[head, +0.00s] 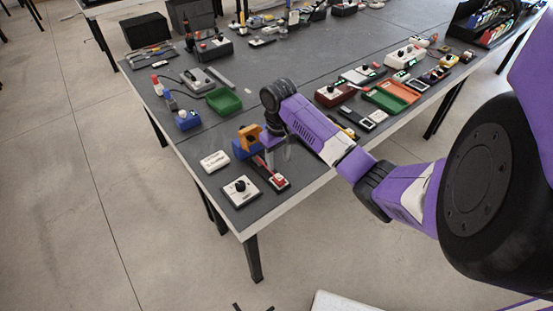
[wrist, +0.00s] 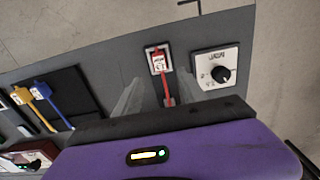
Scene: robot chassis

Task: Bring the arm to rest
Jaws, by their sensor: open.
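My arm (head: 320,133) is purple and black and reaches from the right of the head view over the near end of the table (head: 150,95). My gripper (head: 278,158) points down near the table's front edge, close to a small device with a red connector (head: 278,180). In the wrist view, the two grey fingers of my gripper (wrist: 162,100) stand apart, and I see nothing held between them. The red connector and its red cable (wrist: 168,88) lie between and beyond the fingers. I cannot tell how high the fingertips are above the table.
A white box with a black knob (head: 240,190) and a white block (head: 215,161) are near the table's corner. A blue and orange item (head: 247,142) sits close to my gripper. A green tray (head: 223,101) and several devices lie farther back. Bare floor (head: 120,230) surrounds the table.

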